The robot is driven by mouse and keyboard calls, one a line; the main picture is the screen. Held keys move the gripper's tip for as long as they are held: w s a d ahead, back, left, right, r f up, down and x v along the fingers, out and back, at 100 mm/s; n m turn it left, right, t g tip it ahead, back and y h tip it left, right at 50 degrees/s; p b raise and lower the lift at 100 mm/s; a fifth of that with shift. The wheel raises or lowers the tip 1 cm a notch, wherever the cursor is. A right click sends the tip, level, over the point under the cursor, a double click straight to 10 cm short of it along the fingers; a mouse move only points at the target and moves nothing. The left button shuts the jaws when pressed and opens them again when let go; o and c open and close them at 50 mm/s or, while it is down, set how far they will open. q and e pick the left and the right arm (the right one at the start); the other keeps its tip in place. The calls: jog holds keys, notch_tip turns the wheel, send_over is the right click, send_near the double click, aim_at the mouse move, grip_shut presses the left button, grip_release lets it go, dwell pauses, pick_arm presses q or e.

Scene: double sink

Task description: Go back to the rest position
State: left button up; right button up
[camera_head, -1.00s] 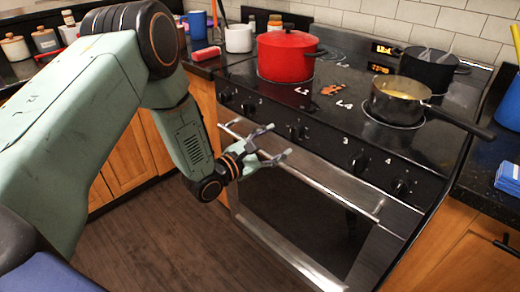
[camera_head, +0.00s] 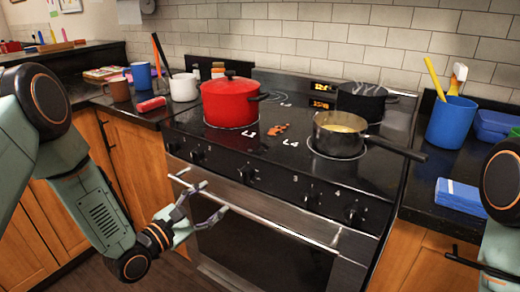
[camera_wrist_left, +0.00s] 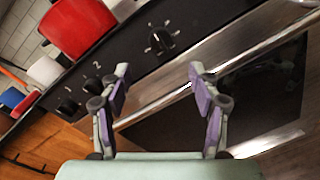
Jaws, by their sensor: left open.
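My left gripper (camera_head: 208,205) is open and empty in front of the oven door, near its handle bar (camera_head: 270,217). In the left wrist view its two fingers (camera_wrist_left: 160,85) stand apart with nothing between them. The stove's knobs and front panel lie beyond the fingers. My right arm shows at the right edge of the head view, but its gripper is out of the picture.
A red pot (camera_head: 230,103), a pan (camera_head: 338,140) with yellow contents and a dark pot (camera_head: 362,103) stand on the stove (camera_head: 265,155). The pan's handle sticks out right. A blue utensil cup (camera_head: 452,122) and a blue sponge-like block (camera_head: 460,194) are on the right counter.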

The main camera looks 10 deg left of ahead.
pick_arm(q)
jog(key=s+f+m+g+y, duration=0.4)
jog(key=s+f+m+g, duration=0.45)
jog(key=f+m, duration=0.6)
jog(key=s+f+m+g+y, duration=0.1)
jog(key=s+f+m+g, duration=0.1)
jog(key=s, duration=0.7)
jog(key=s+d+f+m+g+y, duration=0.1)
jog(key=s+f+m+g, duration=0.1)
jog(key=s, duration=0.7)
jog(key=s+f+m+g+y, duration=0.1)
jog(key=s+f+m+g, duration=0.2)
jog(key=s+m, duration=0.3)
jog(key=s, duration=0.4)
jog(key=shift+d+g, duration=0.15)
jog(key=shift+g, duration=0.2)
jog(key=c, duration=0.4)
jog(key=shift+w+d, duration=0.1)
jog(key=shift+d, duration=0.05)
jog(key=shift+c, duration=0.6)
